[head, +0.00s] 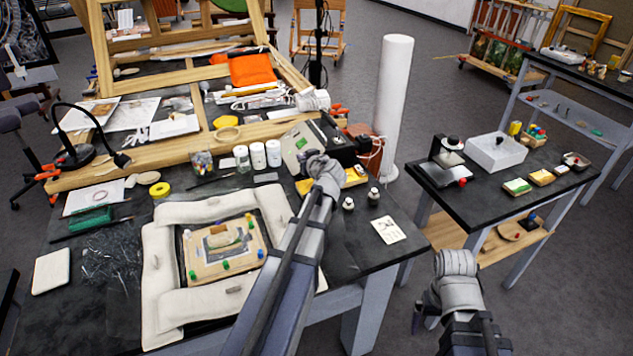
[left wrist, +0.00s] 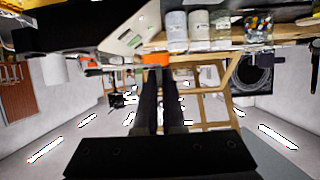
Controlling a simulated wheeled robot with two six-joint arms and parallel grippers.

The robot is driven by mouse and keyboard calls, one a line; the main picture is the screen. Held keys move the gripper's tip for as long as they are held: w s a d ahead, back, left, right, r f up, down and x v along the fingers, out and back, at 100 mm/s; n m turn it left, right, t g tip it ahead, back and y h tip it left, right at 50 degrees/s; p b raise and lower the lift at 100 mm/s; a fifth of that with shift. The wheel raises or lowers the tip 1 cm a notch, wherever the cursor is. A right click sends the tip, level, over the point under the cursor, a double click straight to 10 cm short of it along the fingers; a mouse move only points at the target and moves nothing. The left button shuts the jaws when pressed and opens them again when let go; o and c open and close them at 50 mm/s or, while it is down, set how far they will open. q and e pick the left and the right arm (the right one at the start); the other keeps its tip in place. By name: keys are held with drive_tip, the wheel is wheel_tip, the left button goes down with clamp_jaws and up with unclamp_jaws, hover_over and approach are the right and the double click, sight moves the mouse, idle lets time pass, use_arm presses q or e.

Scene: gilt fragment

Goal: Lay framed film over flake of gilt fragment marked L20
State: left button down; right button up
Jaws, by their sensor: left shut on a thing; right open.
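A gilt fragment (head: 222,238) lies on a tan board (head: 200,272) with several coloured pins around it, between thick white padded bolsters (head: 160,245). I cannot read an L20 mark. My left gripper (head: 316,158) is to the right and beyond it, beside a pale sloped panel with a green mark (head: 303,145). In the left wrist view the left fingers (left wrist: 158,70) are close together, and this panel (left wrist: 125,32) shows too. What they hold is too small or hidden to make out, and I cannot pick out the framed film. My right gripper (head: 428,310) is open and empty, off the table's right side.
White bottles (head: 258,155) and a jar of coloured pins (head: 202,163) stand behind the bolsters. A black box (head: 335,140) is beyond my left gripper. A white card (head: 388,230) lies at right. A side table (head: 475,190) carries a white tray (head: 496,152).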

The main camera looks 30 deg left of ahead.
use_arm(q)
drive_tip(key=b, duration=0.6)
hover_over(304, 188)
drive_tip(key=shift+s+f, duration=0.1)
drive_tip(key=shift+f, duration=3.05)
wheel_tip(304, 188, down, 4)
drive_tip(key=b, duration=0.4)
drive_tip(key=shift+r, duration=0.15)
drive_tip(key=c, duration=1)
unclamp_jaws()
